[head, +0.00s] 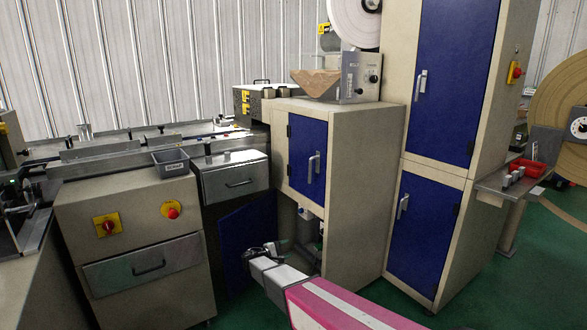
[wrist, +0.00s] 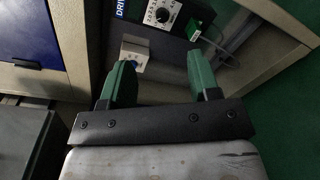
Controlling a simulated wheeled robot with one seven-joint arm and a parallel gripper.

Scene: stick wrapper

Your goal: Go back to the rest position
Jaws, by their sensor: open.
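My gripper (wrist: 158,70) shows in the wrist view with two green fingers apart and nothing between them. In the head view my gripper (head: 268,250) is low in front of the stick wrapper machine (head: 345,180), at the open lower compartment beneath the closed blue door (head: 308,158). In the wrist view a dark control box (wrist: 165,15) with a round dial lies beyond the fingertips. A small pale box (wrist: 135,52) with a knob is behind the left finger. I cannot tell whether a finger touches it.
A lower blue door (head: 250,237) stands swung open at the left of the compartment. A beige cabinet (head: 137,245) with a red button is on the left. A tall cabinet (head: 430,180) stands right. Green floor (head: 520,280) is clear at the right.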

